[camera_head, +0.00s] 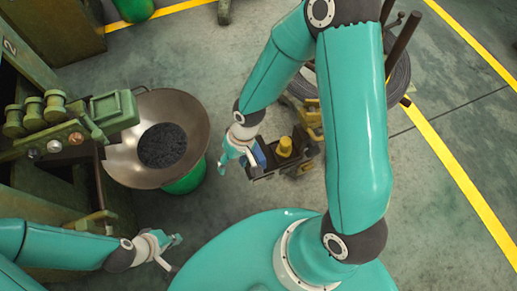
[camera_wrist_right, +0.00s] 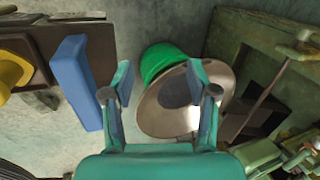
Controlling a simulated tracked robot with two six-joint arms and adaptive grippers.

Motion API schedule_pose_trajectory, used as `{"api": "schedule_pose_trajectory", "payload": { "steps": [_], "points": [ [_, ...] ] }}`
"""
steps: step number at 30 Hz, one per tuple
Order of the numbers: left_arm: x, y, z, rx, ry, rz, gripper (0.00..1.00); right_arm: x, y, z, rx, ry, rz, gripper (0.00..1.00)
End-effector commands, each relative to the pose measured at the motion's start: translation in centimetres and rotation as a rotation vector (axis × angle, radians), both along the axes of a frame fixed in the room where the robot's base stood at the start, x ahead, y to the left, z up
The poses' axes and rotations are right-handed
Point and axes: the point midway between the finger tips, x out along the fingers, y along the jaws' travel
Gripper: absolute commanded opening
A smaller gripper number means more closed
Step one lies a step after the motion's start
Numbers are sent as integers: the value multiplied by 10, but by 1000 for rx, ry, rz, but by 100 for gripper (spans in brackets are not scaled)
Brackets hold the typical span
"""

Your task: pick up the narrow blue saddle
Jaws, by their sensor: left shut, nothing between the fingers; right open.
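The narrow blue saddle (camera_head: 258,154) is a small blue piece at the left end of a dark holder in the head view, partly covered by my right gripper. In the right wrist view the blue saddle (camera_wrist_right: 76,80) is a long, narrow block, left of the left finger and outside the jaws. My right gripper (camera_head: 235,161) is open beside the saddle. In the right wrist view its fingers (camera_wrist_right: 161,78) stand apart with no object held between them. My left gripper (camera_head: 174,254) is shut and empty at lower left, away from the saddle.
The dark holder (camera_head: 264,172) also carries a yellow knobbed part (camera_head: 285,147). A wide metal bowl (camera_head: 190,115) with dark pieces stands on a green drum (camera_head: 188,182). A green machine (camera_head: 60,125) fills the left side. A wire coil (camera_head: 397,75) lies behind my right arm.

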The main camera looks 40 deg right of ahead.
Motion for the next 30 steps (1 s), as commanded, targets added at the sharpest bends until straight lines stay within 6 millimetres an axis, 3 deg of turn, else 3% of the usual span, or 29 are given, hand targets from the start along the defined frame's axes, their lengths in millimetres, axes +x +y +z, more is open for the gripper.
{"api": "schedule_pose_trajectory", "payload": {
  "steps": [1,6,9,12,17,24,30],
  "points": [
    [0,0,-12,0,0,0,0,12,-13,15,-37,-13,2,58],
    [0,0,-25,0,0,0,0,23,-56,68,-188,-3,-21,58],
    [0,0,-28,0,0,0,0,23,-75,90,-255,1,-46,58],
    [0,0,-30,0,0,0,0,21,-85,98,-291,7,-62,58],
    [0,0,-33,0,0,0,0,20,-88,78,-300,17,-65,58],
    [0,0,-43,0,0,0,0,19,-88,24,-299,17,-65,58],
    [0,0,-49,0,0,0,0,20,-88,-6,-297,14,-66,58]
  ]
}}
